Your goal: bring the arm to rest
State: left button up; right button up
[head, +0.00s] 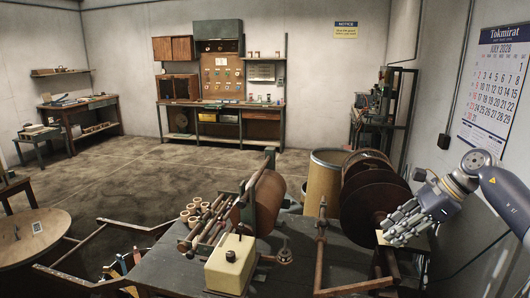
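My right arm (500,182) comes in from the right edge. Its dark grey hand-like gripper (392,232) reaches left and down beside the large dark reel (368,195), at the right end of the workbench. The fingers point toward a small pale block (381,238). I cannot tell whether they touch it, or how far the fingers are closed. My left gripper is not in view.
The dark workbench (175,270) holds a winding roller (262,203), a cream box (230,264) and several copper-coloured rolls (196,207). A tan drum (325,180) stands behind. A wall calendar (492,88) hangs right. Open floor lies behind the bench.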

jog(key=a+r+m+t+y, duration=0.1)
jog(key=a+m+t+y, duration=0.95)
jog(key=a, duration=1.45)
jog(key=s+d+f+m+h, duration=0.4)
jog(key=f+m+h, duration=0.2)
jog(key=m, duration=0.4)
jog(key=s+d+f+m+t+h, duration=0.1)
jog(key=s+d+f+m+h, duration=0.4)
jog(key=m, duration=0.6)
jog(key=s+d+f+m+h, duration=0.2)
jog(key=d+f+m+h, duration=0.2)
jog(key=f+m+h, duration=0.45)
jog(key=s+f+m+g+y, duration=0.1)
jog(key=s+f+m+g, duration=0.4)
jog(key=s, duration=0.8)
jog(key=s+f+m+g+y, duration=0.2)
jog(key=s+f+m+g, duration=0.3)
jog(key=s, duration=0.8)
notch_tip(320, 180, down, 28)
jog(key=s+g, duration=0.2)
jog(key=s, duration=0.1)
jog(key=s+d+f+n+g, duration=0.1)
jog(key=s+d+f, duration=0.2)
jog(key=s+f, duration=1.2)
jog(key=shift+s+f+h, duration=0.15)
jog(key=shift+s+h, duration=0.15)
jog(key=shift+s, duration=0.3)
